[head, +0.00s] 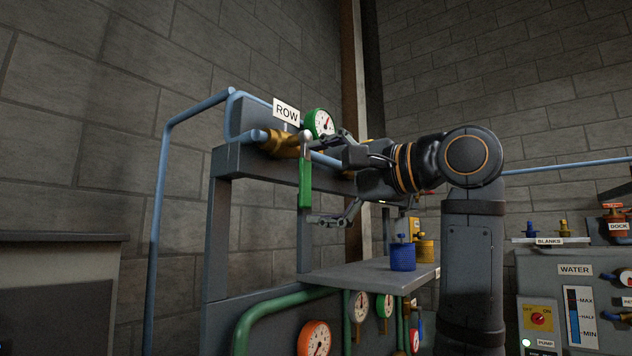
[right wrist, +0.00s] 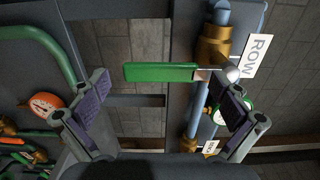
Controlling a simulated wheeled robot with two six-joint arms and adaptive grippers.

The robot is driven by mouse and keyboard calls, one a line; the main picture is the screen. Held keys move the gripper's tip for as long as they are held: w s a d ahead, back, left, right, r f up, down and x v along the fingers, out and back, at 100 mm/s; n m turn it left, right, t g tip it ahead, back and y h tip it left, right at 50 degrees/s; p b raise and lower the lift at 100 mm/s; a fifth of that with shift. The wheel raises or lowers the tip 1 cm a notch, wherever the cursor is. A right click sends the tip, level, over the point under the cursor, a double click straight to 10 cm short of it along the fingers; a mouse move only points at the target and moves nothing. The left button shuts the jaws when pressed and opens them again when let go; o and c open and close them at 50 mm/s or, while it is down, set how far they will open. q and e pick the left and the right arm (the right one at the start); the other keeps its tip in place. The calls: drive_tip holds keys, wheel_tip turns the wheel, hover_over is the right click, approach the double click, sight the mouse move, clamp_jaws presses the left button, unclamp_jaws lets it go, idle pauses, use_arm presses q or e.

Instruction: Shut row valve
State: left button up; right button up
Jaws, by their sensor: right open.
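The row valve has a brass body (head: 281,142) on a light blue pipe beside the white ROW sign (head: 286,111). Its green lever (head: 305,184) hangs straight down, across the line of the pipe. In the right wrist view the lever (right wrist: 160,72) lies crosswise from the brass body (right wrist: 213,45). My right gripper (head: 318,182) is open and empty. Its fingers sit above and below, spread along the lever's length, with the lever just ahead of the fingertips; I cannot tell whether they touch. My left gripper is not in view.
A green-rimmed gauge (head: 320,123) stands by the valve, close to my upper finger. Below is a grey shelf (head: 365,276) with a blue canister (head: 403,257) and a yellow one. Several gauges and green pipes are under it. A water panel (head: 575,300) stands right.

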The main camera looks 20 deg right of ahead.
drive_tip(key=v, duration=1.2)
drive_tip(key=shift+d, duration=0.1)
